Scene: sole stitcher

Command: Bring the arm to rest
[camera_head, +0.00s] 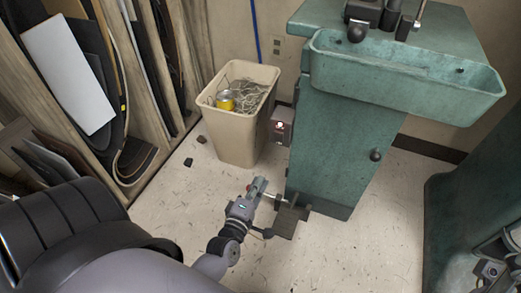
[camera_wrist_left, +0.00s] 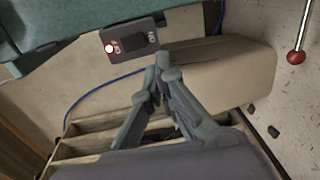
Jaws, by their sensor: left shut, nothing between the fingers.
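My left gripper (camera_head: 262,184) is low in front of the green machine cabinet (camera_head: 335,150), above the floor. Its fingers are together and empty; they also show shut in the left wrist view (camera_wrist_left: 167,68). My right gripper is not in view.
A wooden rack with sheets (camera_head: 75,75) is at the left. A dark pedal (camera_head: 288,221) sits by the cabinet's foot. Floor (camera_head: 340,255) in front is clear.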

